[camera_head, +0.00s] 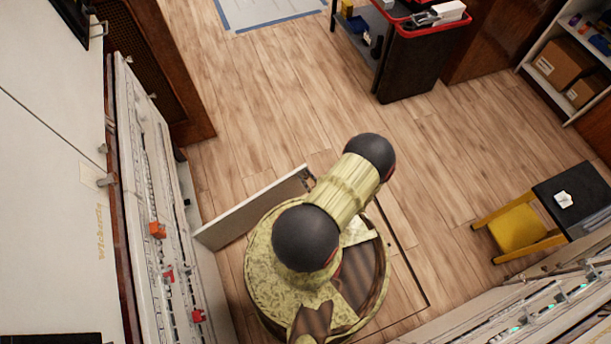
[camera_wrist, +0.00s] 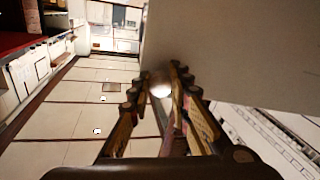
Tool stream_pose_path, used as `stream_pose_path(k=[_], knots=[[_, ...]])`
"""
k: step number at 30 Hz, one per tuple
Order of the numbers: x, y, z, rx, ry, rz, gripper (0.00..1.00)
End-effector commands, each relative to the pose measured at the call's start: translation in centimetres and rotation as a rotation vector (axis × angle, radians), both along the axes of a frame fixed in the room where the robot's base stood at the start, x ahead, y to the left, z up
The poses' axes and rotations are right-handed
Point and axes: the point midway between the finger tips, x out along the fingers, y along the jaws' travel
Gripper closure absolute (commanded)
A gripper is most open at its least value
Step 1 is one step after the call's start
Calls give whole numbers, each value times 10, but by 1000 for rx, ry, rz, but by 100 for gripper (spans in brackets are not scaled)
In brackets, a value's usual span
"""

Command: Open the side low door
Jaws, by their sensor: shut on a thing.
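The side low door (camera_head: 255,209) is a pale flat panel that stands swung open, sticking out from the left breaker cabinet over the floor. It fills the upper right of the wrist view (camera_wrist: 235,50). My gripper (camera_wrist: 158,82) is at the door, its fingers closed around a small shiny pale handle (camera_wrist: 160,91) by the panel's edge. In the head view, my arm hides most of the gripper and the handle.
The left breaker cabinet (camera_head: 165,215) has red and orange switches on its front. A black cart with a red rim (camera_head: 412,55) stands at the back. The middle floor is clear.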

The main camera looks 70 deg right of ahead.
Motion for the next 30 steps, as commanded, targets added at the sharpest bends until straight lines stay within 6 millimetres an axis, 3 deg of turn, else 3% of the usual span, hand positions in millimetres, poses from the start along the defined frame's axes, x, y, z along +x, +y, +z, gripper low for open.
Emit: stream_pose_path(k=[7,8,18,30], knots=[[1,2,0,2,-2,2,100],[1,2,0,2,-2,2,80],[1,1,0,0,-1,1,61],[0,0,5,0,0,1,61]])
